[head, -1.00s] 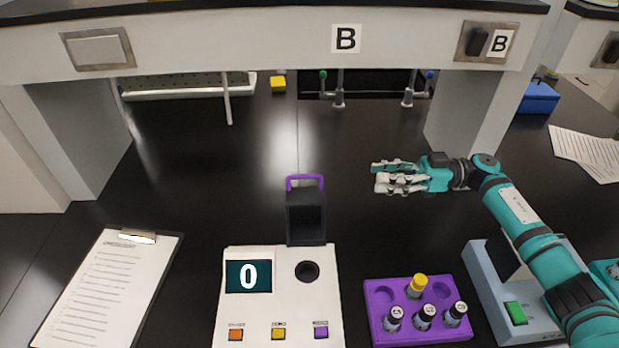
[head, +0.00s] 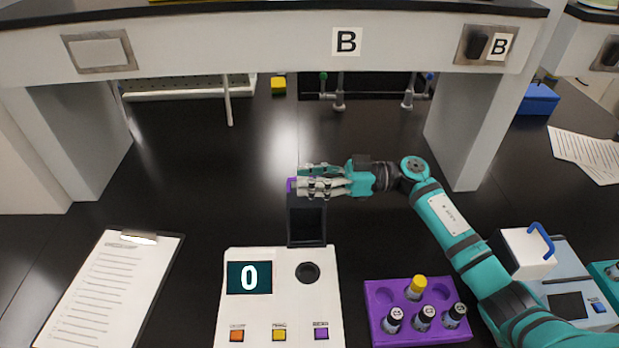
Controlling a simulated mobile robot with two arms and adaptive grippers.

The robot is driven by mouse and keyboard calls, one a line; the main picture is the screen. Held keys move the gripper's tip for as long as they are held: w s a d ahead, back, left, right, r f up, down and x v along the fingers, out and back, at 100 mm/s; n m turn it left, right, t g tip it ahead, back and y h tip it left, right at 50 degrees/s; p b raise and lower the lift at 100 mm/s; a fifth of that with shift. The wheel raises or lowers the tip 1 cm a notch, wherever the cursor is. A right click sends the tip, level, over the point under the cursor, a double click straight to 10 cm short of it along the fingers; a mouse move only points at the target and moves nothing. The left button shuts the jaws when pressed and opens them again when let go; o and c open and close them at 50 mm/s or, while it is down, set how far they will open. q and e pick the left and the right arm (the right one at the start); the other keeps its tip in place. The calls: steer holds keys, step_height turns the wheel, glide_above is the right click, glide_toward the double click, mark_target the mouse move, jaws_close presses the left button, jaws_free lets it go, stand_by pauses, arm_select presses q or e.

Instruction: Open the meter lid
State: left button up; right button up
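The white meter (head: 283,300) stands at the front centre. Its screen (head: 249,277) reads 0, and its round well (head: 307,272) is uncovered. The black lid (head: 307,222) stands raised at the back of the meter. The lid's purple handle (head: 291,185) is mostly hidden behind my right gripper (head: 304,180). The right gripper comes in from the right, at the top of the lid, with its fingers across the handle. I cannot tell whether the fingers touch or hold the handle. My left gripper is not in view.
A purple rack (head: 378,298) with several vials stands right of the meter, close to my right arm. A grey device (head: 567,290) with a white lid and blue handle is at the right. A clipboard (head: 105,290) lies at the left.

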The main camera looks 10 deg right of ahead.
mark_target(311, 200)
jaws_close()
stand_by(0.4)
steer(key=shift+s, duration=0.1)
steer(key=shift+s+a+r+n+p, duration=0.1)
steer(key=shift+s+r+n+p, duration=0.35)
steer(key=shift+s+n+p, duration=0.2)
steer(key=shift+s+a+r+n+p, duration=0.15)
steer(key=shift+s+r+n+p, duration=0.15)
steer(key=shift+s+n, duration=0.25)
steer(key=shift+s+a+r+n+p, duration=0.15)
steer(key=shift+s+n+p, duration=0.2)
steer(key=shift+s, duration=0.3)
steer(key=shift+s+a+r+n, duration=0.1)
steer(key=shift+s+a+n, duration=0.05)
steer(key=shift+s+n, duration=0.6)
steer(key=shift+s+a+r+n, duration=0.1)
steer(key=shift+s+n, duration=0.5)
steer(key=shift+s, duration=0.15)
